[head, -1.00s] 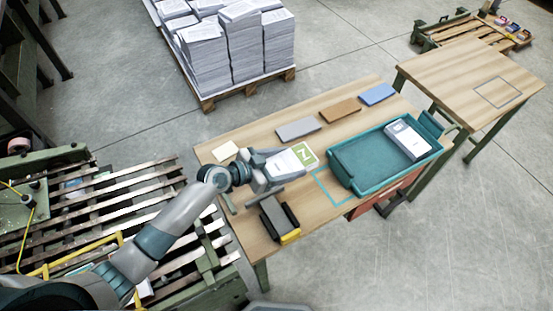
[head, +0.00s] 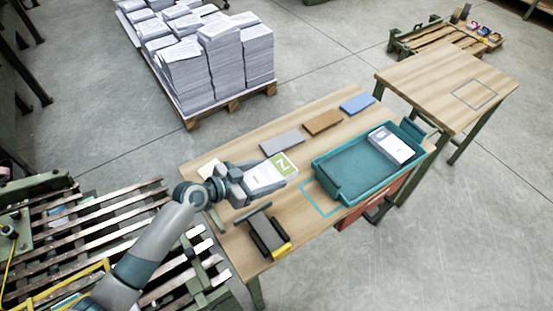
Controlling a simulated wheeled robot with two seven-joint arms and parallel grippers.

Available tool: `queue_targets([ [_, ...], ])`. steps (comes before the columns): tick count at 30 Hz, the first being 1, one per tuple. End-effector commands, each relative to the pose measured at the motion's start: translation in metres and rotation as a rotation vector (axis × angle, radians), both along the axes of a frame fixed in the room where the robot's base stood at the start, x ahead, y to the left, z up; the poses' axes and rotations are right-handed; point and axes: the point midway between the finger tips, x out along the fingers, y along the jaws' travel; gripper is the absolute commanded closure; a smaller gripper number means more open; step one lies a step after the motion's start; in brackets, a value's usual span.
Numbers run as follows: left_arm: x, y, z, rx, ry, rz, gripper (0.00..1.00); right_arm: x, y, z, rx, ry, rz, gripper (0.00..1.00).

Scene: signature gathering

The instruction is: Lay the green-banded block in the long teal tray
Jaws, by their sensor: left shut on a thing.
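The green-banded block (head: 267,175) is white with a green band at its right end. My left gripper (head: 247,180) is shut on the block's left end and holds it over the table, left of the tray. I cannot tell how high it is above the table. The long teal tray (head: 345,201) lies on the right part of the table. A white and grey block (head: 391,144) lies inside its far right end; the rest of the tray floor is bare. My right gripper is not in view.
Grey (head: 282,142), brown (head: 323,122) and blue (head: 357,103) flat blocks lie along the table's back edge. A dark holder with a yellow end (head: 267,234) stands at the front. A teal outline (head: 321,198) marks the tabletop beside the tray. A second table (head: 440,80) stands at right.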

Motion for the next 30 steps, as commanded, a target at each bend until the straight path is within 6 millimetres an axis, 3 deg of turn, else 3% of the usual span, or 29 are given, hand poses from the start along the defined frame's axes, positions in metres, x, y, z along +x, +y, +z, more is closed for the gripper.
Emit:
queue_targets([
  [7,-0.018,0.071,0.036,0.002,-0.004,0.029,0.68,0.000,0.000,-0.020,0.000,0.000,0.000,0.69],
  [15,-0.062,0.145,0.085,0.002,-0.002,0.027,0.68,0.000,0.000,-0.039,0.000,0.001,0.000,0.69],
  [21,-0.086,0.170,0.106,0.001,-0.001,0.016,0.68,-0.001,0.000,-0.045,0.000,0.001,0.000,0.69],
  [30,-0.094,0.176,0.113,-0.001,0.001,0.010,0.68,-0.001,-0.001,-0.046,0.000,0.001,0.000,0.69],
])
